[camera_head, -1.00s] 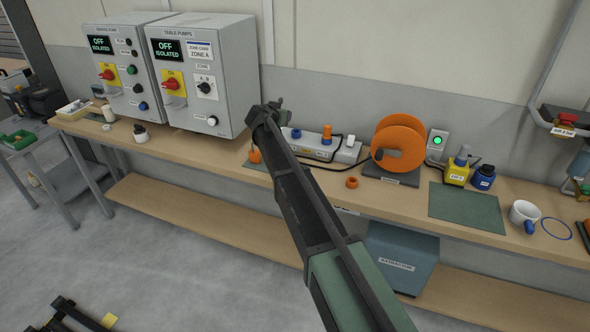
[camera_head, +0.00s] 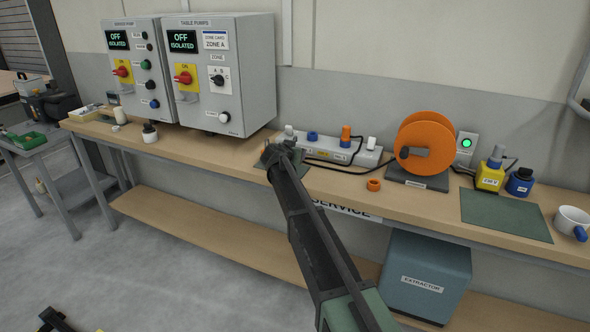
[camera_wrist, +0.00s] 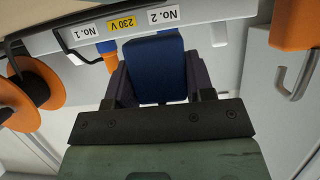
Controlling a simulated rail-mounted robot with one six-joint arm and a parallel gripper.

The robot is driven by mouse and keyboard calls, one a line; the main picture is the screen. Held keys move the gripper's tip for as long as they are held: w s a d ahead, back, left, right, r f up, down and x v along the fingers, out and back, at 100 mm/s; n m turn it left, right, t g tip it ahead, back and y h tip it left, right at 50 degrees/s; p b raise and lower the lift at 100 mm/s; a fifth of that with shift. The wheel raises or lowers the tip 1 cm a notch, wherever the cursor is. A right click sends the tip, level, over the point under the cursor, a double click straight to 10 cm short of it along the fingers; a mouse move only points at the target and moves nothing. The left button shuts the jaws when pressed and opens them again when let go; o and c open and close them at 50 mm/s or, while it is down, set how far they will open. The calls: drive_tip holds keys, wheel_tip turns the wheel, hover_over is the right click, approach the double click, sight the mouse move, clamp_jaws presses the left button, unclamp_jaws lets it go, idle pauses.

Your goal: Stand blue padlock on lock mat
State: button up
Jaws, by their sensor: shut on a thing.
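The padlock is hidden by my gripper in the head view. A dark green mat (camera_head: 262,180) lies partly hidden beside my gripper. Another dark green mat (camera_head: 505,215) lies bare at the right. I cannot read which is the lock mat. An orange padlock (camera_wrist: 296,22) with a grey shackle shows at the wrist view's right.
The power strip (camera_head: 335,148) with plugs, the orange reel (camera_head: 425,148), an orange ring (camera_head: 373,185) and yellow and blue bottles (camera_head: 490,176) stand to the right. Grey pump boxes (camera_head: 222,75) stand at the left. The bench front by the boxes is mostly clear.

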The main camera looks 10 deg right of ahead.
wheel_tip(320, 180, down, 4)
drive_tip(key=shift+r+b, duration=0.2)
drive_tip(key=shift+b, duration=0.75)
drive_tip(key=shift+r, duration=0.3)
drive_tip(key=shift+f, duration=0.1)
drive_tip(key=o, duration=0.5)
drive_tip(key=shift+f, duration=0.15)
drive_tip(key=shift+c, duration=0.2)
drive_tip(key=o, duration=0.5)
drive_tip(key=shift+c, duration=0.2)
